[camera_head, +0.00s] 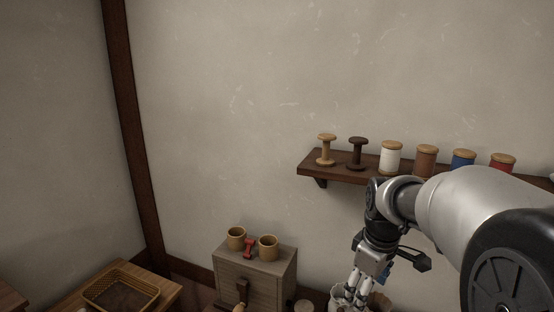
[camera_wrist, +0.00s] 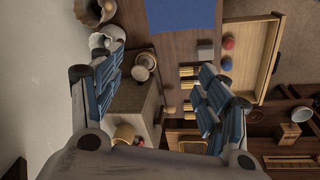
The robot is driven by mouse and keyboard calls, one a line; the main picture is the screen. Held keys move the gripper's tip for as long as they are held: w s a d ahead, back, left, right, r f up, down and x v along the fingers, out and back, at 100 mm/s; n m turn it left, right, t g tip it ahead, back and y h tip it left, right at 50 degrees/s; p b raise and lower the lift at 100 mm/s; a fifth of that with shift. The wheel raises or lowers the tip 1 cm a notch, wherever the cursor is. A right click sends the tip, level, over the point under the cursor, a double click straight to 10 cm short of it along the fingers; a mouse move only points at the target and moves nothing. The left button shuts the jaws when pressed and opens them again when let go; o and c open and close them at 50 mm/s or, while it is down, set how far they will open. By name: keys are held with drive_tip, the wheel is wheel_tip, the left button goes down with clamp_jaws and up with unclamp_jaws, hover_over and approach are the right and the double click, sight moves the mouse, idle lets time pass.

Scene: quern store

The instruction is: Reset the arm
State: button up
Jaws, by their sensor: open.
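My arm reaches in from the right in the head view and hangs downward. My gripper (camera_head: 352,297) points down near the bottom edge, with its tips partly lost among pale objects there. In the wrist view my gripper (camera_wrist: 168,75) is open. Its blue-padded fingers stand wide apart at left and right, with nothing held between them. Below, between the fingers, a brown wooden surface (camera_wrist: 172,52) and a grey-brown box (camera_wrist: 128,97) show.
A wall shelf (camera_head: 310,170) with several spools stands behind my arm. A small cabinet (camera_head: 257,275) carries two cups and a red object. A wicker tray (camera_head: 88,299) is at lower left. The wrist view shows a blue sheet (camera_wrist: 180,22) and a wooden tray (camera_wrist: 268,60). The upper left wall is clear.

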drive_tip(key=s+a+r+m+t, duration=0.1)
drive_tip(key=s+m, duration=0.2)
drive_tip(key=s, duration=0.5)
drive_tip(key=s+a+r+m, duration=0.1)
drive_tip(key=s+a+m, duration=0.1)
drive_tip(key=s, duration=0.7)
drive_tip(key=s+a+r+m+t, duration=0.1)
drive_tip(key=s+a+m, duration=0.1)
drive_tip(key=s, duration=0.6)
drive_tip(key=shift+s+a+r+m+t, duration=0.2)
drive_tip(key=shift+a+m+t, duration=0.1)
drive_tip(key=shift+m, duration=0.6)
